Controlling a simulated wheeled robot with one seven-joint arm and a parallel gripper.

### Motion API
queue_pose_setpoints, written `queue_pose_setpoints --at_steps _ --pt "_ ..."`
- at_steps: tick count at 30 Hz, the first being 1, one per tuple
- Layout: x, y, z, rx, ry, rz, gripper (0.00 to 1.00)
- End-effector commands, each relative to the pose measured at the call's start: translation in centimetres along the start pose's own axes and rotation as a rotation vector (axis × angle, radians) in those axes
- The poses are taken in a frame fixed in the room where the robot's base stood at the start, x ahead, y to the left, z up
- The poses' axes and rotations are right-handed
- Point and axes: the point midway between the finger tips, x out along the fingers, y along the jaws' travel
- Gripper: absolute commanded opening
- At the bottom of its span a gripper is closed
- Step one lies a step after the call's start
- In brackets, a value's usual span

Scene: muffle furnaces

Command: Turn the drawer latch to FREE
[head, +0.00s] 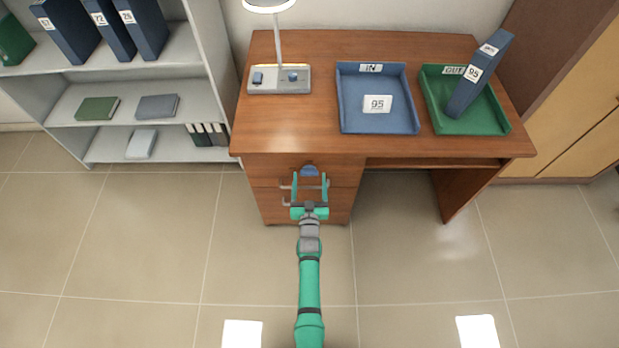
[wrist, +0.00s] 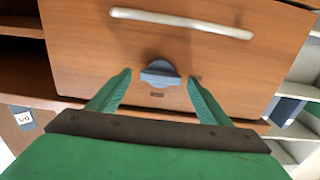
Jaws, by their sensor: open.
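The drawer latch (head: 309,171) is a small blue-grey turn knob on the upper drawer front of the wooden desk. In the wrist view the latch (wrist: 160,74) shows a wide bar lying roughly level across it. Small dark marks sit beside and below it, too small to read. My gripper (head: 309,178) is open in front of the drawer. In the wrist view my gripper (wrist: 159,79) has one green finger on each side of the latch, with a visible gap on both sides. Nothing is held.
A pale bar handle (wrist: 181,22) spans the same drawer front. On the desk top (head: 320,130) stand a lamp base (head: 279,80), a blue IN tray (head: 376,128) and a green OUT tray (head: 470,127) with a blue binder (head: 480,73). A shelf (head: 130,80) stands left. The floor around is clear.

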Motion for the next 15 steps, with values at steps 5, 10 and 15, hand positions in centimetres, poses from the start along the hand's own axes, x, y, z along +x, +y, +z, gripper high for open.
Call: queue_pose_setpoints --at_steps 5,10,15 --pt "1.11 -0.08 0.01 -0.001 0.0 -0.001 0.72" --pt "1.29 -0.07 0.04 0.0 -0.001 -0.001 0.72" --pt "1.28 -0.36 0.02 0.0 -0.001 -0.005 0.67"
